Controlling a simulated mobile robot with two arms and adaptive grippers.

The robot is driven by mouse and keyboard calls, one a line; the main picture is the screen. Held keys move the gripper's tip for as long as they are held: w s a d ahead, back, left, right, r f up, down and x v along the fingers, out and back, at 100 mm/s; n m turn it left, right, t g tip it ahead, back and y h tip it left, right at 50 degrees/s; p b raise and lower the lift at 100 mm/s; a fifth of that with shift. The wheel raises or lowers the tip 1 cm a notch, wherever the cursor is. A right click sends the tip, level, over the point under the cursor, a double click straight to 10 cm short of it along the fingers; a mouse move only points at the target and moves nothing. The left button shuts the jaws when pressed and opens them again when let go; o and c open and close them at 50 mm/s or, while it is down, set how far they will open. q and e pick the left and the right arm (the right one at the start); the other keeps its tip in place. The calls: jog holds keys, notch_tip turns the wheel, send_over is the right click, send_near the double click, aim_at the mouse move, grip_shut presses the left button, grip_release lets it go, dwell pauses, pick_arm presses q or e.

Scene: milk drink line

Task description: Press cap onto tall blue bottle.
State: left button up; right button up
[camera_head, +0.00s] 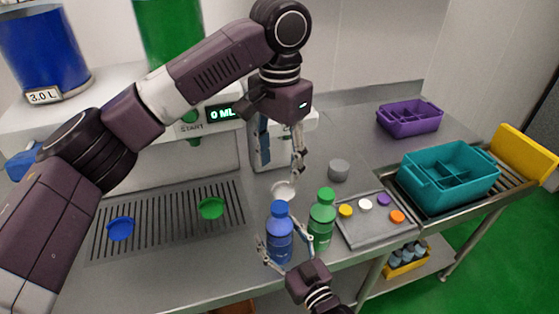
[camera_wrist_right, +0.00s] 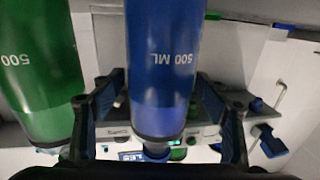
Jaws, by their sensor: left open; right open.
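The tall blue bottle (camera_head: 279,244) stands upright at the front of the counter, with a blue cap (camera_head: 279,207) on its top; how firmly it sits I cannot tell. My right gripper (camera_head: 285,248) is open, with its fingers on either side of the bottle. In the right wrist view the blue bottle (camera_wrist_right: 163,60), marked 500 ML, shows between the open fingers (camera_wrist_right: 165,115); contact is unclear. My left gripper (camera_head: 281,158) is open and empty, pointing down above and behind the blue bottle.
A green bottle (camera_head: 321,222) stands close to the right of the blue one. A grey tray (camera_head: 372,236) holds small coloured caps. A grey cup (camera_head: 339,170) and a white disc (camera_head: 284,190) are behind. A teal crate (camera_head: 413,187) and purple basket (camera_head: 409,130) are farther right.

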jog(key=v, duration=1.2)
jog(key=shift+f, duration=0.1)
